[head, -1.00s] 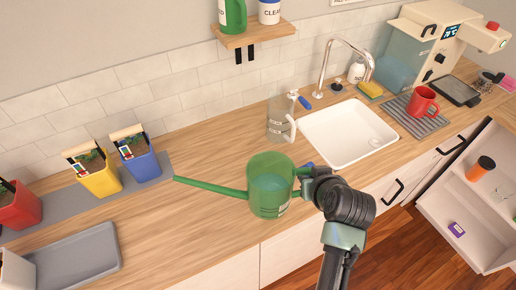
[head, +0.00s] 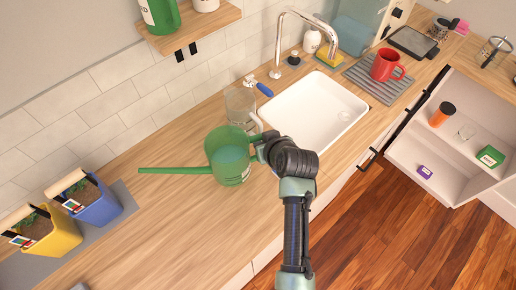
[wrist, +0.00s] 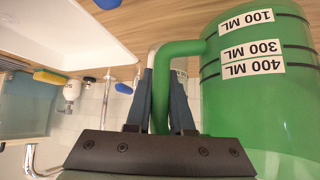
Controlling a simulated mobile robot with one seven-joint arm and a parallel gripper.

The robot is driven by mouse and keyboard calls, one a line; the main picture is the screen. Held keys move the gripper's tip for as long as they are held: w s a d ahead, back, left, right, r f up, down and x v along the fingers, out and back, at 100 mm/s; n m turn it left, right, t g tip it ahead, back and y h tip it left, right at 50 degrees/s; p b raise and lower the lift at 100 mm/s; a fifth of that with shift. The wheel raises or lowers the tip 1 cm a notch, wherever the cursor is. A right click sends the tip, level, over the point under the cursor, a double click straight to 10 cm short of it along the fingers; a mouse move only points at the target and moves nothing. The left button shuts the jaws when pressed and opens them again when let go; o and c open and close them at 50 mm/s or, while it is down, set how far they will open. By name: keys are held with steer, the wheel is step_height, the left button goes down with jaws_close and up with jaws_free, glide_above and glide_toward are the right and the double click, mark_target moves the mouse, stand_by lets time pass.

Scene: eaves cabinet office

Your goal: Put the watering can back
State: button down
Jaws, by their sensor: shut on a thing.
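The green watering can (head: 229,158) has a long spout pointing left and looks partly see-through, with liquid inside. In the wrist view its body (wrist: 255,100) carries white labels reading 100 ML, 300 ML and 400 ML. My gripper (head: 262,150) is shut on its handle; in the wrist view the handle runs between the two fingers (wrist: 163,90). The can is upright at the counter, left of the sink; I cannot tell whether its base touches the wood. A clear jug (head: 241,105) stands just behind it, partly hidden.
The white sink (head: 315,110) with a tall tap lies to the right. Blue (head: 97,204) and yellow (head: 50,235) planters stand on a grey mat at left. A wall shelf (head: 195,28) hangs above. The counter between can and planters is clear. An open drawer (head: 440,150) juts out at right.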

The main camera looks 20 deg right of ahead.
steer(key=shift+w+f, duration=0.15)
steer(key=shift+f, duration=1.95)
steer(key=shift+f, duration=0.2)
steer(key=c, duration=0.8)
jaws_free()
steer(key=shift+r, duration=0.1)
steer(key=shift+s+r, duration=0.15)
steer(key=shift+s, duration=0.05)
steer(key=v, duration=1.1)
steer(key=shift+s+r, duration=0.2)
steer(key=shift+s, duration=0.05)
